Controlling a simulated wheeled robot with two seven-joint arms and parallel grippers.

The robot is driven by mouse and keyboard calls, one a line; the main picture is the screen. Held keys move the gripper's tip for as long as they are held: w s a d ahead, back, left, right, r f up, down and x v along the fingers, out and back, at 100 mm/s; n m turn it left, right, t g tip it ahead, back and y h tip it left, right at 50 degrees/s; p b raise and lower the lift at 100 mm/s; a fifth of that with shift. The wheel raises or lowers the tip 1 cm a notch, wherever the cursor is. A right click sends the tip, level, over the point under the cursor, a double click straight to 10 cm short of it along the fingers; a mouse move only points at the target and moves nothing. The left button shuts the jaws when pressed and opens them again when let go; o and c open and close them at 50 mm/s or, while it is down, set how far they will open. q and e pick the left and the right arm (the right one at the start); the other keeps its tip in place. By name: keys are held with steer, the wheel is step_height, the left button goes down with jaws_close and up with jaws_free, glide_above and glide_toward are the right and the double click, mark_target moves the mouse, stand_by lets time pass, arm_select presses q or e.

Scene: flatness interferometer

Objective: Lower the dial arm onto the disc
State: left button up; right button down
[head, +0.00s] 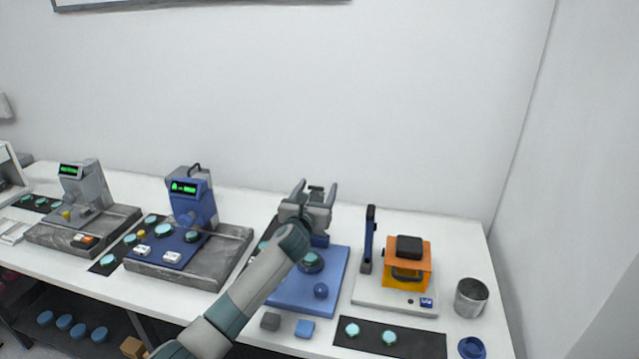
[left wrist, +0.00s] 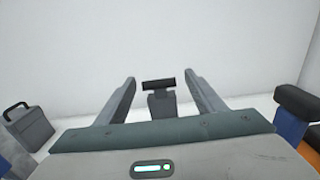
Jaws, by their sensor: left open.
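My left gripper (head: 316,189) is open, its two fingers pointing up and away over the station with the blue base plate (head: 335,276). In the left wrist view the open fingers (left wrist: 159,88) stand either side of a grey post with a dark crossbar (left wrist: 158,98), seemingly the top of this station. I cannot tell whether they touch it. A teal disc (head: 311,263) sits on the blue plate, just right of my forearm. A blue round knob (head: 320,291) is in front of it. The dial arm cannot be made out clearly; my gripper and wrist hide much of the stand.
Right of the plate stands a blue post (head: 368,240) beside an orange-housed device (head: 407,265), then a metal cup (head: 471,297). A blue gauge stand (head: 191,199) is at left. The wall is behind.

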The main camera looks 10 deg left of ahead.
arm_select(q)
steer(key=shift+w, duration=1.4)
